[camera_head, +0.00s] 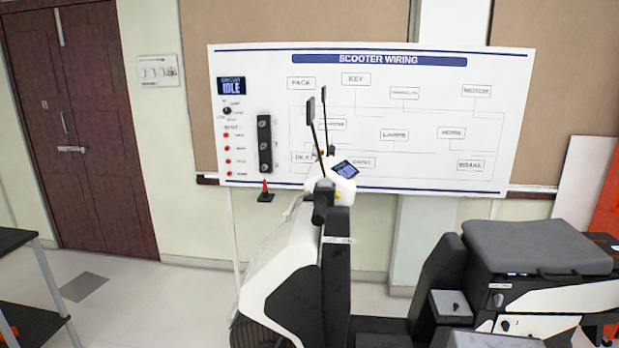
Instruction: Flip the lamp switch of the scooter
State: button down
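The scooter (275,262) stands side-on in the middle of the view, with a white front body and black trim. Its handlebar area holds a small lit display (345,169), a dark grip (322,205) and two upright mirrors (311,110). A small yellow spot (337,195) shows on the white handlebar housing. I cannot tell which part is the lamp switch or its position. The grey seat (535,247) is at the right. My gripper is not in view.
A scooter wiring board (430,120) stands behind, with a screen reading IDLE (231,86) and red buttons (227,149). A dark table (18,239) is at left. Floor between table and scooter is clear.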

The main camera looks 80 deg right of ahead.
aim_at(321, 183)
jog(key=k, duration=0.55)
jog(key=i, duration=1.4)
jog(key=z, duration=0.6)
